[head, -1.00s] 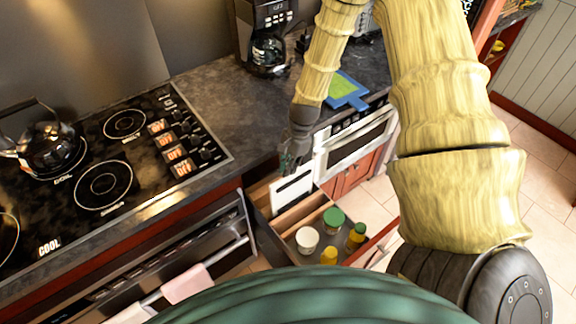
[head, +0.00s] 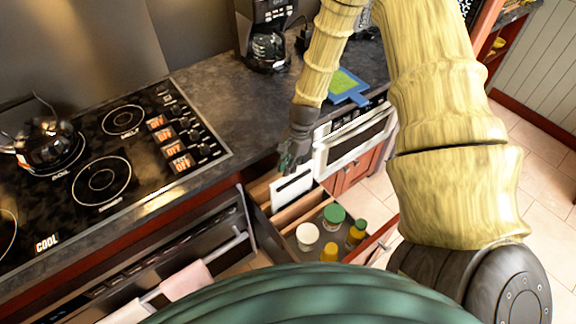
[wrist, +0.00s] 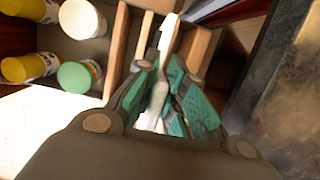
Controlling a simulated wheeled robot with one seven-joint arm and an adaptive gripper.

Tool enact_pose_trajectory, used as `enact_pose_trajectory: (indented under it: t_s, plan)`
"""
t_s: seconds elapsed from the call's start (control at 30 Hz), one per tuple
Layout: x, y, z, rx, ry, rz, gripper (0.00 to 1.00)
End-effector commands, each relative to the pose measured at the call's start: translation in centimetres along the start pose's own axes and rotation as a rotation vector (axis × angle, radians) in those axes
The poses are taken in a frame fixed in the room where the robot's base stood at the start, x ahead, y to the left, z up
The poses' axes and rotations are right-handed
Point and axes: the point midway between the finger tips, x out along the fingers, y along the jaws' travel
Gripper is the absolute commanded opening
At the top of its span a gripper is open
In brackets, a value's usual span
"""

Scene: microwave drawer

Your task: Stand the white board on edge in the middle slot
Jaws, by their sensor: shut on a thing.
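The white board (head: 291,188) stands on edge in the open drawer, between wooden dividers. My gripper (head: 292,160) is above it, with its fingers shut on the board's upper edge. In the wrist view the board (wrist: 165,45) runs up between the fingers of my gripper (wrist: 162,95), with a wooden divider (wrist: 140,42) to its left and another divider (wrist: 197,50) to its right, both close beside it. Whether the board's lower edge touches the drawer floor is hidden.
A blue and green board (head: 347,86) lies on the counter (head: 225,98). The microwave (head: 355,140) is behind right, the stove (head: 90,165) left.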

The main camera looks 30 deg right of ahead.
Motion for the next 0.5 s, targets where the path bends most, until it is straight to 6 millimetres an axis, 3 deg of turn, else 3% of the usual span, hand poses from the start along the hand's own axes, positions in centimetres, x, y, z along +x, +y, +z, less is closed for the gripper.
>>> enact_pose_trajectory:
  t_s: [0.5]
  plan:
    - [1.9, 0.0, -0.5, 0.0, 0.0, 0.0, 0.0]
